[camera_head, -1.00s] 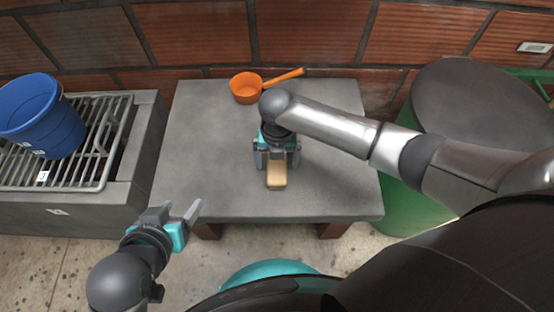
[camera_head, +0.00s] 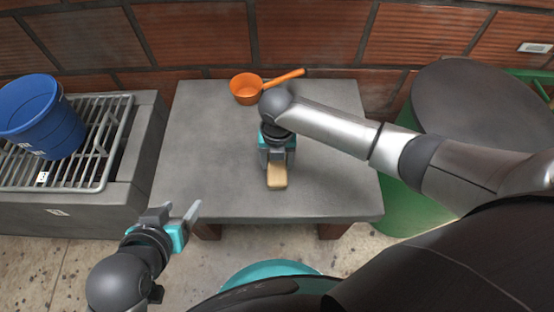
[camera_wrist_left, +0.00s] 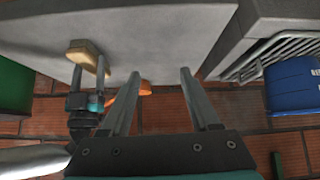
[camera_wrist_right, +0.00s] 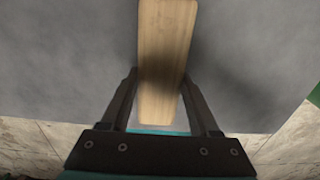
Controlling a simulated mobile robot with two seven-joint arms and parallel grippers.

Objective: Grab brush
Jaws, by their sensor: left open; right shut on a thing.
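The brush (camera_head: 277,178) shows as a tan wooden block on the grey table (camera_head: 210,180). My right gripper (camera_head: 277,162) is above the table and shut on the brush. In the right wrist view the brush (camera_wrist_right: 165,60) runs lengthwise between the two fingers (camera_wrist_right: 158,98); any bristles are hidden. The left wrist view shows the brush (camera_wrist_left: 88,58) at the right gripper. I cannot tell whether the brush touches the table. My left gripper (camera_head: 182,215) is open and empty, off the table's front left corner.
An orange dipper (camera_head: 246,90) lies at the back of the table. A blue bucket (camera_head: 42,118) stands on a metal grate (camera_head: 100,140) at the left. A green drum with a dark lid (camera_head: 480,105) stands at the right. A brick wall closes the back.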

